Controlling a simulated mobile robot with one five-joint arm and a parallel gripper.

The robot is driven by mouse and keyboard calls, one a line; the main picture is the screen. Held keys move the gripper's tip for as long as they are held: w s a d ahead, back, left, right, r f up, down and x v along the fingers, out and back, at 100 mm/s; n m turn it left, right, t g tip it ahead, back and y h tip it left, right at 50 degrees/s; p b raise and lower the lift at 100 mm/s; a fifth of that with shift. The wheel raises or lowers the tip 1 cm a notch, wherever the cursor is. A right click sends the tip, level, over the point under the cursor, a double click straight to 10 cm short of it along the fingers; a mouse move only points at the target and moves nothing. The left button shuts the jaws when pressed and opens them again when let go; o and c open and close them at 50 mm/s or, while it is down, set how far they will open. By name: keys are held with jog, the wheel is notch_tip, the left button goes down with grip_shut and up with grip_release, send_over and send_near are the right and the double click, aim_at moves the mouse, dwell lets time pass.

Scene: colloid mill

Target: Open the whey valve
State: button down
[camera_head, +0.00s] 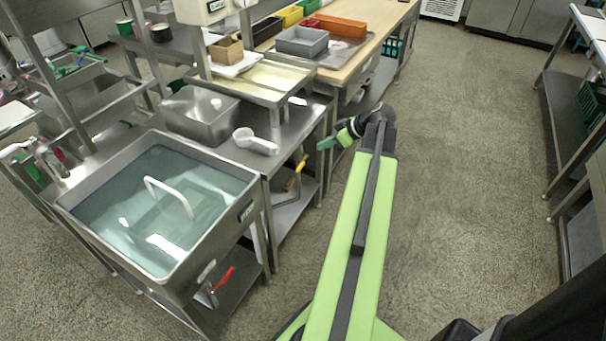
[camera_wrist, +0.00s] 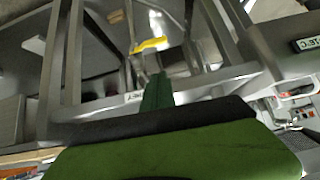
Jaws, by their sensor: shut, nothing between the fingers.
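A valve with a yellow handle (camera_head: 297,168) sits below the front edge of the steel table, right of the vat. The same yellow handle (camera_wrist: 149,45) shows in the wrist view, beyond my fingertips, beside bare metal pipework. A small white label (camera_wrist: 135,97), partly hidden and seeming to end in "EY", is on the steel edge by my fingers. My gripper (camera_head: 328,143) is at the table's right side, to the right of the yellow handle and apart from it. Its green fingers (camera_wrist: 158,80) are shut and empty, pointing towards the handle.
A second valve with a red handle (camera_head: 223,279) is under the liquid-filled vat (camera_head: 255,190). Table legs and a lower shelf (camera_head: 295,200) surround the yellow handle. A white scoop (camera_head: 256,142) lies on the table above. The floor (camera_head: 450,170) to the right is clear.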

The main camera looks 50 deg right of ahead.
jog(key=shift+w+a, duration=0.1)
jog(key=b, duration=0.7)
send_over(300, 167)
jog(key=s+d, duration=0.2)
notch_tip(300, 167, down, 7)
jog(key=f+b, duration=0.2)
jog(key=a+f+b, duration=0.1)
jog(key=f+b, duration=0.1)
jog(key=shift+w, duration=0.2)
